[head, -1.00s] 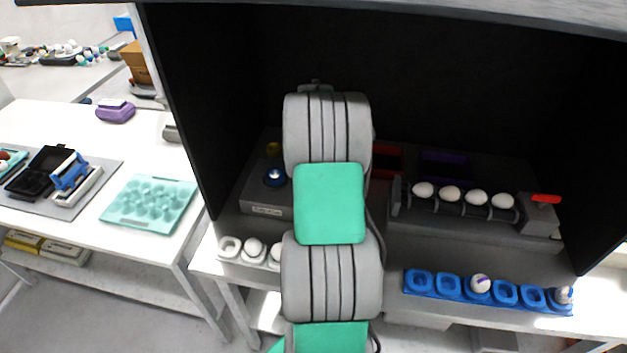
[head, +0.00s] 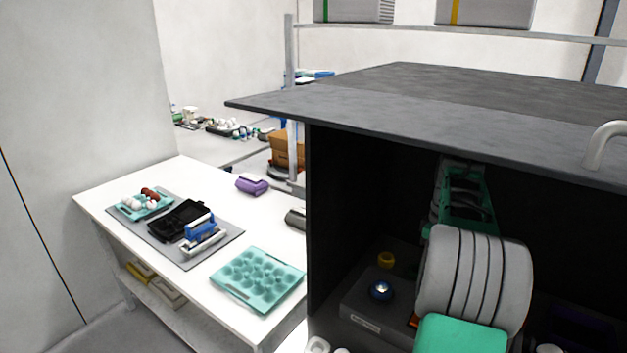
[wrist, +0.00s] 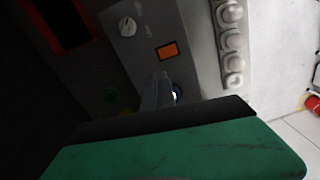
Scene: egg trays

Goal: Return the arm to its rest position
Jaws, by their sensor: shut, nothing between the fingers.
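My arm, with grey ribbed joints and green covers, stands at the lower right of the head view and reaches into the dark cabinet (head: 330,230). It hides my gripper there. In the wrist view, my gripper (wrist: 158,92) shows as narrow grey fingers, shut and empty, beyond a dark edge and a green cover. The fingers are over a grey device (wrist: 190,72) with an orange square (wrist: 167,50) and a pale dial (wrist: 127,26). I cannot tell whether they touch it.
A teal egg tray (head: 257,280) lies on the white table (head: 210,180). A pale row of cups (wrist: 230,40) shows in the wrist view.

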